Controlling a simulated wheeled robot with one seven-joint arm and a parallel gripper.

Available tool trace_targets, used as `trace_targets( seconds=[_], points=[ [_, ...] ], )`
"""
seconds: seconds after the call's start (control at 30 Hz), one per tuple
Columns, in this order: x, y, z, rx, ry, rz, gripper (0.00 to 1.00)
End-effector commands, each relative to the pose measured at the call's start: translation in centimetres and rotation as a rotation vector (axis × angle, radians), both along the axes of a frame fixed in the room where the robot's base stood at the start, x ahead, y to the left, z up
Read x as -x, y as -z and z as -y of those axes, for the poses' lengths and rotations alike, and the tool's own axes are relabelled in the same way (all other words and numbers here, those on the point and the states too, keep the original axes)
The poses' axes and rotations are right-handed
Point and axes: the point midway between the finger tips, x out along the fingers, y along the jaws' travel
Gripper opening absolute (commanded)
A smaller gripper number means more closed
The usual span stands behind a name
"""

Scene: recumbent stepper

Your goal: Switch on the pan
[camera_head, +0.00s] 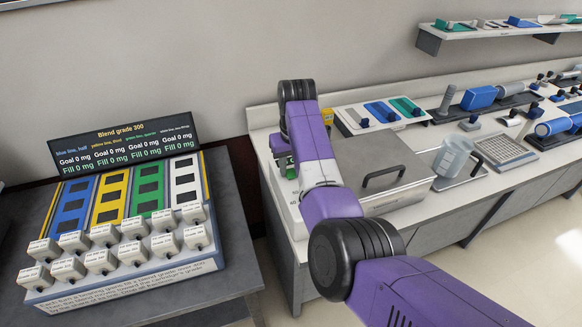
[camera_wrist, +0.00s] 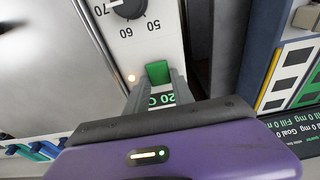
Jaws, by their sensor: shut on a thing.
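The pan (camera_head: 385,165) is a grey metal box with a closed lid and a dark handle, on the white counter in the head view. Its pale front panel carries a black dial (camera_wrist: 128,8) marked 50, 60 and 70, and a small glowing lamp (camera_wrist: 131,79). A green switch (camera_wrist: 158,72) is on this panel below the dial in the wrist view. My gripper (camera_wrist: 159,80) is at the switch, its fingers shut on either side of it. A green display reading about 20 C (camera_wrist: 161,99) shows between the fingers. In the head view my arm hides much of the panel.
A dispenser stand (camera_head: 130,270) with several white labelled caps and coloured columns is on the dark table at left. A beaker (camera_head: 453,158), a metal rack (camera_head: 505,150) and blue tools stand further right on the counter. A wall shelf (camera_head: 500,30) is above.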

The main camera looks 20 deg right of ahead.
Motion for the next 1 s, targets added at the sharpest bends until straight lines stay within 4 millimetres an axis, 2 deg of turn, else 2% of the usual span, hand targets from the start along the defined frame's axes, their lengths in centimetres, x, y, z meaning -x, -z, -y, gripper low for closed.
trace_targets(
  seconds=[0.4, 0.8, 0.83, 0.93, 1.0],
  points=[
    [-0.56, 0.30, -0.22, -0.003, -0.004, -0.130, 0.00],
    [-0.42, 0.07, -0.11, -0.001, -0.002, -0.146, 0.00],
    [-0.42, 0.07, -0.11, -0.001, -0.002, -0.146, 0.31],
    [-0.41, 0.06, -0.09, 0.000, -0.002, -0.146, 0.51],
    [-0.40, 0.05, -0.06, 0.000, -0.001, -0.147, 0.51]
  ],
)
